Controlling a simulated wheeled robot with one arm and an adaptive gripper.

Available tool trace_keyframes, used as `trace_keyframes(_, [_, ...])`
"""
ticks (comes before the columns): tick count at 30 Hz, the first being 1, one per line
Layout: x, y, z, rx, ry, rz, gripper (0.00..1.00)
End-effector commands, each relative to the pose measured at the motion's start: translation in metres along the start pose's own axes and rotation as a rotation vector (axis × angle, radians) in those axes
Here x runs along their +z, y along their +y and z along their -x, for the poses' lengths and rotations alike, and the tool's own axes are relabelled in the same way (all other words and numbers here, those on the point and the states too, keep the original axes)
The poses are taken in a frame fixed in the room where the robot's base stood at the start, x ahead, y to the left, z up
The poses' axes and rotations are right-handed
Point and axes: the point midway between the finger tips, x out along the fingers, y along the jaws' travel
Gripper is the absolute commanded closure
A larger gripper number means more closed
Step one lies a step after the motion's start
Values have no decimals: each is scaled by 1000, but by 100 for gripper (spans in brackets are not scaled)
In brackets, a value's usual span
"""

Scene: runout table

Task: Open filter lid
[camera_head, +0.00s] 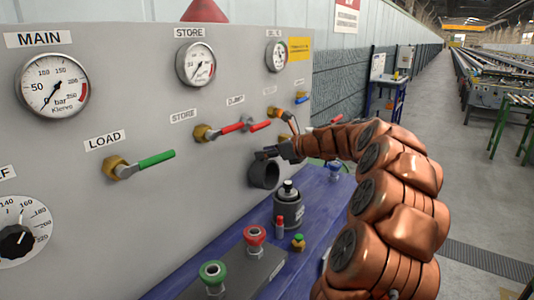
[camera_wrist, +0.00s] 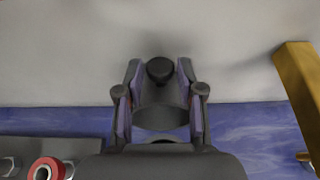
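A grey canister (camera_head: 288,212) with a black knob on top stands upright on the bench nearby. No label shows which of these is the filter lid. Contact cannot be told.
The panel carries gauges and a green-handled LOAD valve (camera_head: 146,163). A yellow part (camera_wrist: 304,90) is at the right of the wrist view.

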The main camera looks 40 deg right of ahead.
Motion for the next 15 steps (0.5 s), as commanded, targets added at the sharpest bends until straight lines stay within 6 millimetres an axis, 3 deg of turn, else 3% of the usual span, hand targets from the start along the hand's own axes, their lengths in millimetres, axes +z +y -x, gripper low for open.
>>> trace_keyframes(1, [0,0,0,0,0,0,71])
trace_keyframes(9, [0,0,0,0,0,0,99])
trace_keyframes(15, [0,0,0,0,0,0,100])
